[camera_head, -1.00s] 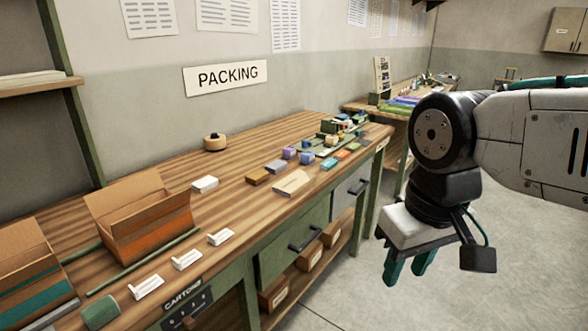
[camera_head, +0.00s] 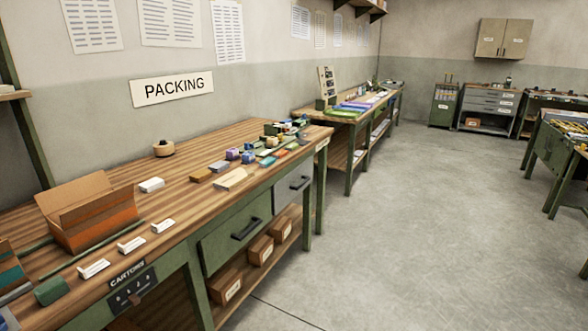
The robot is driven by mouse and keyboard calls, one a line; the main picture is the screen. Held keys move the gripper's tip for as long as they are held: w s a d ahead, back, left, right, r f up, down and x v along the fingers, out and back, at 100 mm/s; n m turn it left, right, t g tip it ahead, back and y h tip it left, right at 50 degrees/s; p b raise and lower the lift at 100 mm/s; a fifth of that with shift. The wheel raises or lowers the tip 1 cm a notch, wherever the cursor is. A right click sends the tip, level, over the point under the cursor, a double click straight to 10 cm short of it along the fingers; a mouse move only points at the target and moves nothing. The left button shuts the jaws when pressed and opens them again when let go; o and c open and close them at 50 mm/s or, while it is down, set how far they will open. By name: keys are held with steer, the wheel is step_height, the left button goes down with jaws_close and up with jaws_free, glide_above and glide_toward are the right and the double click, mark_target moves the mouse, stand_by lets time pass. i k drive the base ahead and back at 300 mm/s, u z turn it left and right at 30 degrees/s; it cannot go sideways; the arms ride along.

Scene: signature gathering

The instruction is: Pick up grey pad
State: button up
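A small flat grey block (camera_head: 219,166), which may be the grey pad, lies on the wooden top of the packing bench (camera_head: 185,204). It sits between a brown block (camera_head: 201,175) and a purple-blue block (camera_head: 232,154), behind a longer beige block (camera_head: 230,179). It is too small to tell its material. My gripper is not in view.
An open cardboard box (camera_head: 92,215) and a white block (camera_head: 151,185) stand on the bench's left part. A tape roll (camera_head: 164,148) is near the wall. Small coloured items crowd the bench's far end. The grey floor (camera_head: 420,230) is clear to the right.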

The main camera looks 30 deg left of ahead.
mark_target(217, 167)
steer(key=z, duration=0.05)
steer(key=i, duration=0.65)
steer(key=u, duration=0.45)
steer(key=i, duration=1.6)
steer(key=u, duration=1.4)
steer(key=i, duration=0.85)
steer(key=u, duration=1.3)
steer(key=i, duration=0.3)
steer(key=u, duration=0.25)
